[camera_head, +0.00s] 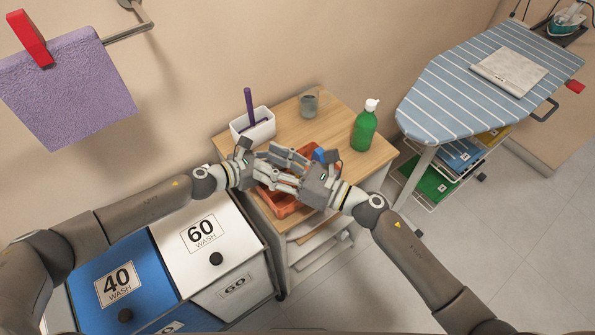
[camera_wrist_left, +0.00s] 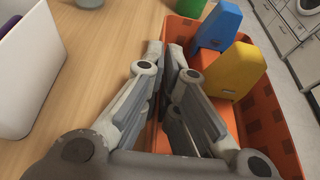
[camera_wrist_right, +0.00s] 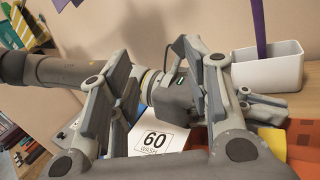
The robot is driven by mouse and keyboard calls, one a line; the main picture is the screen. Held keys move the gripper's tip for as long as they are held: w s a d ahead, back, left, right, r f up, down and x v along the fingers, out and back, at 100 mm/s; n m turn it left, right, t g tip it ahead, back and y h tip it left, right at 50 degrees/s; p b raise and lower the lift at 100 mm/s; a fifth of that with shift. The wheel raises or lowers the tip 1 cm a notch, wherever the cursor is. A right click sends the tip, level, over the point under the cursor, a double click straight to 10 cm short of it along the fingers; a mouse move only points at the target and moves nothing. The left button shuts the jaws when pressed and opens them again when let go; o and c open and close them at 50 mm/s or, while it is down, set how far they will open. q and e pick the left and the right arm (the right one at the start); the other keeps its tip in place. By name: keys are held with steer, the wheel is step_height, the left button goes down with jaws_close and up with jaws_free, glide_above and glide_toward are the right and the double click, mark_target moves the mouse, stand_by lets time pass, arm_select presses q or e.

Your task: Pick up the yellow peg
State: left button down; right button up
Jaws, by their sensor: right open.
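In the head view the grippers hide the yellow peg. A yellow patch, apparently the peg, shows low in the right wrist view (camera_wrist_right: 272,138). My left gripper (camera_head: 298,158) reaches over the basket (camera_head: 283,205) from the left; its fingers look together, with nothing between them, left of the yellow peg in its wrist view. My right gripper (camera_head: 268,174) is open and empty above the basket, its fingers close to the left gripper's.
On the wooden table (camera_head: 290,122) are a white holder (camera_head: 255,128), a grey mug (camera_head: 309,103) and a green bottle (camera_head: 365,130). White and blue wash bins stand left, an ironing board (camera_head: 440,105) right. A red peg (camera_head: 30,40) clips a purple towel (camera_head: 70,95).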

steer(key=s+d+f+m+t+h, duration=0.35)
steer(key=d+f+t+h, duration=0.3)
steer(key=d, duration=0.55)
steer(key=x, duration=0.3)
steer(key=f+x, duration=0.1)
steer(key=x, duration=0.2)
steer(key=shift+s+a+f, duration=0.15)
steer(key=shift+a, duration=0.1)
steer(key=shift+f+x, duration=0.2)
steer(key=shift+x, duration=1.1)
steer(key=shift+f+x, duration=0.2)
steer(key=shift+x, duration=1.15)
steer(key=shift+d, duration=0.15)
steer(key=shift+c, duration=0.2)
steer(key=c, duration=0.9)
